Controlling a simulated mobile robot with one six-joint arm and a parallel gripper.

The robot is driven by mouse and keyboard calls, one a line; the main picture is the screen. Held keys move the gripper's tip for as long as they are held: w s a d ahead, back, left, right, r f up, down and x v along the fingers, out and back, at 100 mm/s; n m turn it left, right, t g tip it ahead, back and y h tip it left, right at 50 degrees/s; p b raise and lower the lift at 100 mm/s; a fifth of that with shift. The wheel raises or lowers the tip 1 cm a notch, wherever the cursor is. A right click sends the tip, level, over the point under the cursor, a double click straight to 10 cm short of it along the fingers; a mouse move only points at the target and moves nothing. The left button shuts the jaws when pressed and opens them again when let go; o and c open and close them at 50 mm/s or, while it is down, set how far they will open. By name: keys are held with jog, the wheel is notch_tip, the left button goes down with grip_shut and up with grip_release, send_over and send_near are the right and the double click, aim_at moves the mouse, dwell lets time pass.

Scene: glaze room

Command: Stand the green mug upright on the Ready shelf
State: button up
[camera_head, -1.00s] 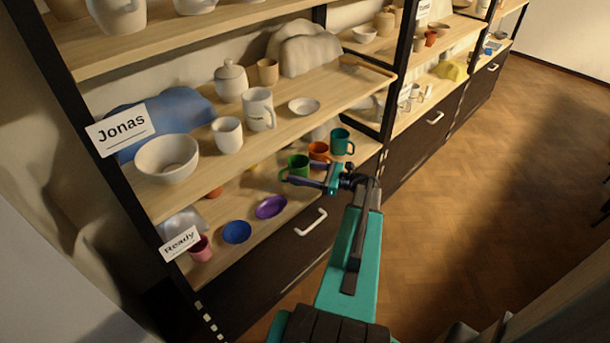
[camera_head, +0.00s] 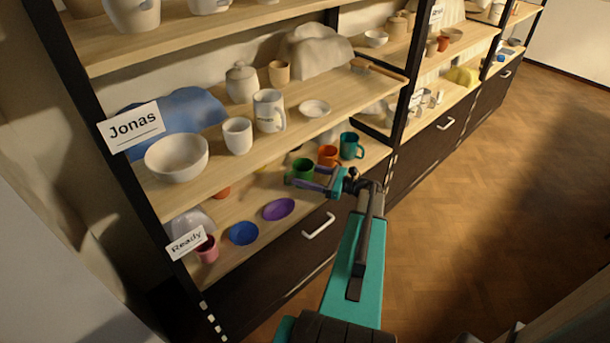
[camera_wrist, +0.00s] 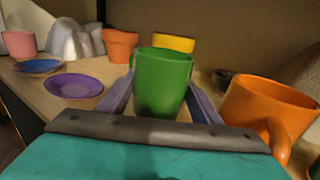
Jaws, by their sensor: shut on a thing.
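The green mug (camera_head: 302,170) is between the fingers of my gripper (camera_head: 308,179) at the Ready shelf (camera_head: 240,212), the lowest board with the "Ready" label. In the wrist view the green mug (camera_wrist: 162,82) looks upright, with a finger against each side. My gripper (camera_wrist: 162,102) is shut on it. The mug's base is partly hidden, so I cannot tell whether it touches the board.
An orange mug (camera_wrist: 268,105) stands close on the right, with a teal mug (camera_head: 350,146) beyond it. A purple plate (camera_wrist: 75,86), a blue plate (camera_head: 243,233) and a pink cup (camera_head: 207,250) lie to the left. The Jonas shelf (camera_head: 270,142) is above.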

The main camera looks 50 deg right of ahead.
jog(key=shift+f, duration=0.25)
dwell(0.4)
jog(key=o, duration=1)
jog(key=shift+o, duration=0.2)
jog(key=shift+s, duration=0.15)
